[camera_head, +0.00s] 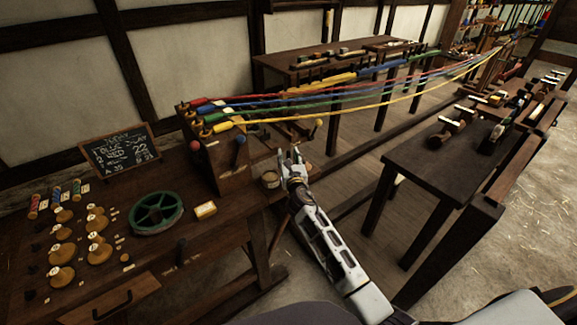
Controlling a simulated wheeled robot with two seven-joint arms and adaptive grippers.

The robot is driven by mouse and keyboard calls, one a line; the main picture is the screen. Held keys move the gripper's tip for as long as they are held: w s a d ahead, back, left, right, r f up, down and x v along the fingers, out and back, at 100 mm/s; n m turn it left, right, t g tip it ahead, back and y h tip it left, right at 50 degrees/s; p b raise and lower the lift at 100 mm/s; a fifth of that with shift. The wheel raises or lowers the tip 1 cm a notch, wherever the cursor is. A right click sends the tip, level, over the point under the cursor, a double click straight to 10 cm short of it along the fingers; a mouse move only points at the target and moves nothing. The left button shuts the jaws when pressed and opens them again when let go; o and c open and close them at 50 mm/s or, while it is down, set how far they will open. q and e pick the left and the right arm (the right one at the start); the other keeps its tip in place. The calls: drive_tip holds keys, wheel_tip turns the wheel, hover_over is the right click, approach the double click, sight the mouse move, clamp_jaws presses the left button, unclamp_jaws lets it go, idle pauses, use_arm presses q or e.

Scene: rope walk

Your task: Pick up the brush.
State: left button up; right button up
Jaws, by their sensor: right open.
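My right gripper (290,157) reaches in from the lower right, its fingers pointing away past the right edge of the left workbench. It is open, and I see nothing held in it. A small round pot (270,180) stands on the bench corner just left of the fingers. I cannot make out the brush with certainty; it may be hidden by the gripper or too small to tell among the tools. My left gripper is not in view.
A dark table (430,170) with tools stands right. Floor lies between.

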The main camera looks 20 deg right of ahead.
clamp_jaws()
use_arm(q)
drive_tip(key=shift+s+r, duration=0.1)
use_arm(e)
drive_tip(key=shift+r, duration=0.15)
drive_tip(key=shift+r+p, duration=0.3)
drive_tip(key=shift+r, duration=0.55)
wheel_tip(320, 180, up, 3)
drive_tip(key=shift+r+p, duration=0.1)
drive_tip(key=shift+p, duration=0.75)
wheel_tip(320, 180, up, 3)
drive_tip(key=shift+r+p, duration=0.15)
drive_tip(key=shift+p, duration=0.35)
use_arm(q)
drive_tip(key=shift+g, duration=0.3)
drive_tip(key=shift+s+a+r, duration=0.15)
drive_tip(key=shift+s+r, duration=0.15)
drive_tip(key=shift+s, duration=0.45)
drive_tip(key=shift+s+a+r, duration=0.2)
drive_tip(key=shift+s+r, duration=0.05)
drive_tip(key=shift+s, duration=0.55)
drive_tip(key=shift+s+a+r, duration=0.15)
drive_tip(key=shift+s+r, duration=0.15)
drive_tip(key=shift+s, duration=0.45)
use_arm(e)
drive_tip(key=shift+r, duration=0.8)
